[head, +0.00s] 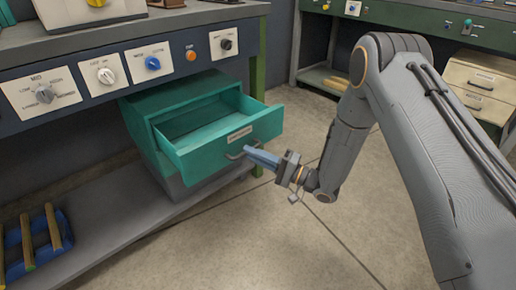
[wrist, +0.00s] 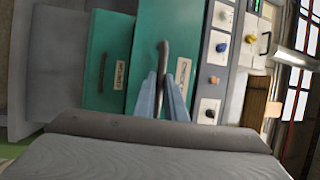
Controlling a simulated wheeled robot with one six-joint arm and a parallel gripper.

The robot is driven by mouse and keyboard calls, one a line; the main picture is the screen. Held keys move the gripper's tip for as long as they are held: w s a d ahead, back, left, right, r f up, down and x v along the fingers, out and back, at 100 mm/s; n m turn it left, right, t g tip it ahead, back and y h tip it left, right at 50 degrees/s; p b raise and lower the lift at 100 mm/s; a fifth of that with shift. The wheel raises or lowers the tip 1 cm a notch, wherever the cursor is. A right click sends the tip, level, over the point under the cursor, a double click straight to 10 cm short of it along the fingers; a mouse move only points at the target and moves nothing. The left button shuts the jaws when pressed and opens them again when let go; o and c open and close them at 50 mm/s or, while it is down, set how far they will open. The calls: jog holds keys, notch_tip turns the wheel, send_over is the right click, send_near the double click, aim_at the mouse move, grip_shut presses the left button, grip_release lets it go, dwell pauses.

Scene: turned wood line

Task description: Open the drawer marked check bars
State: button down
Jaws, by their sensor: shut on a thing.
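A teal drawer unit (head: 168,103) stands on the shelf under the bench at the left. Its upper drawer (head: 205,158) is pulled well out, and its inside looks empty. A white label (head: 239,134) is on the drawer front, too small to read. My gripper (head: 252,155) is shut on the drawer's handle (head: 234,155). In the wrist view the fingers (wrist: 171,97) close around the handle (wrist: 163,62), with the label (wrist: 183,75) beside it. A second drawer front with its own label (wrist: 119,75) shows there and looks closed.
A control panel with several knobs (head: 105,76) runs along the bench front above the drawer. A blue tray (head: 65,229) with wooden bars is on the lower shelf. Cream drawers (head: 482,79) stand at the far right. The floor (head: 300,235) before the unit is clear.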

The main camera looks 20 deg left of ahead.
jog(key=c, duration=1.8)
grip_release()
jog(key=shift+d, duration=0.1)
jog(key=p+v, duration=0.1)
jog(key=v, duration=0.6)
jog(key=shift+d+f, duration=0.15)
jog(key=shift+d, duration=0.15)
